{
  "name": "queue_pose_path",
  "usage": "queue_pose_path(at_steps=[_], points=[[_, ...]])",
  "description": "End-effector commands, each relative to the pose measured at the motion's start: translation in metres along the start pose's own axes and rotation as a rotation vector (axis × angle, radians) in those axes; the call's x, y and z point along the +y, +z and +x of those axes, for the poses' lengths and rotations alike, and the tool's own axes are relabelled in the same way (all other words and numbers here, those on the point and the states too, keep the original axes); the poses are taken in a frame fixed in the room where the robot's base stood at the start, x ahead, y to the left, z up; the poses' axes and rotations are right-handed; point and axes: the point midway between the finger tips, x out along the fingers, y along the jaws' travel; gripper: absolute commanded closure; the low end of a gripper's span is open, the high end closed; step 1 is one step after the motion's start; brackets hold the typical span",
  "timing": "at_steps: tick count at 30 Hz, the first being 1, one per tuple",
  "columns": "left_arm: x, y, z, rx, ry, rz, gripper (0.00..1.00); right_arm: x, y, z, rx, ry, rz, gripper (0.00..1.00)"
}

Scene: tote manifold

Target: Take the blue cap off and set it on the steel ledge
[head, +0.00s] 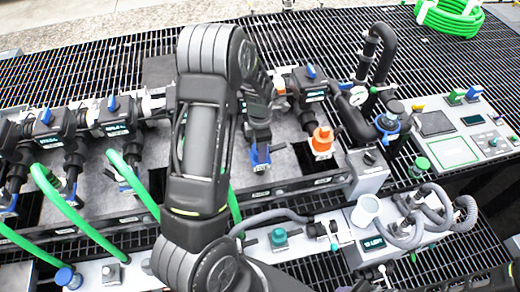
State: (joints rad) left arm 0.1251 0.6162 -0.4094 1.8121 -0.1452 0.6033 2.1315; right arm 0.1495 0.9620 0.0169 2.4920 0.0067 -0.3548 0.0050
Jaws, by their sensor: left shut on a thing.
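The blue cap (260,160) is at the front of the valve manifold, left of an orange cap (322,140). My left arm reaches over the middle of the head view and bends down to it. My left gripper (258,144) points down and is shut on the blue cap; its fingers are small and partly hidden. I cannot tell whether the cap is still seated on its port. A pale steel ledge (140,268) runs along the front, partly covered by my arm. My right gripper is not in view.
Green hoses (85,225) cross the left front; one ends in a blue fitting (68,278) on the ledge. A teal knob (278,238) and white cup (366,210) stand right of my arm. A pressure gauge (358,96) and black pipes rise behind. A control panel (460,125) is at right.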

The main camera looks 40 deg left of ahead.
Motion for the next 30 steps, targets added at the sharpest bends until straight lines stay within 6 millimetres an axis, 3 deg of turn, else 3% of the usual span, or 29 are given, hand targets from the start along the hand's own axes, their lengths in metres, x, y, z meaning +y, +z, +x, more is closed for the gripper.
queue_pose_path(at_steps=[14,23,30], points=[[0.000,0.000,0.000,0.000,0.000,0.000,0.97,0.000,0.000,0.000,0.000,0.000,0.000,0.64],[0.001,0.001,-0.004,-0.001,0.002,0.000,0.97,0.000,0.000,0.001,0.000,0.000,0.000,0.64],[0.001,0.001,-0.035,-0.004,0.004,0.001,0.97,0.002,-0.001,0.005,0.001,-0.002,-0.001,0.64]])
